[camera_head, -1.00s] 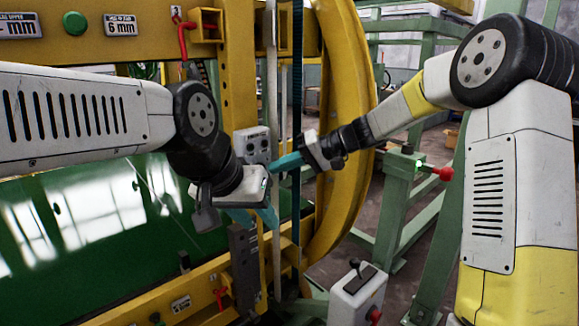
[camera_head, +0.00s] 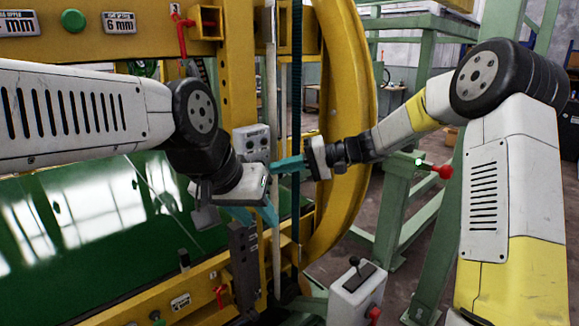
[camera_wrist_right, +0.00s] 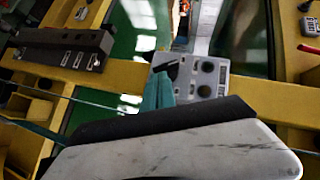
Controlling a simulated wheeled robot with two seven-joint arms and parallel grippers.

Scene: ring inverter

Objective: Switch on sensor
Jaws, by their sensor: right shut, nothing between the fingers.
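A small grey control box (camera_head: 252,142) with dark round knobs is fixed to the yellow frame, in the middle of the head view. In the right wrist view the box (camera_wrist_right: 207,78) shows round dark controls and a black switch-like part (camera_wrist_right: 166,67) at its left edge. My right gripper (camera_head: 274,166) is shut and empty, its teal fingers pointing left at the box's lower right. In the right wrist view a teal finger (camera_wrist_right: 157,90) overlaps the box's left side; contact is unclear. My left gripper (camera_head: 254,214) hangs below the box; its finger gap is unclear.
A yellow ring (camera_head: 358,195) stands right of the box. A dark grey block (camera_head: 243,262) is mounted below my left gripper. A white joystick box (camera_head: 355,293) stands at the bottom. A green post with a red knob (camera_head: 443,171) is at right.

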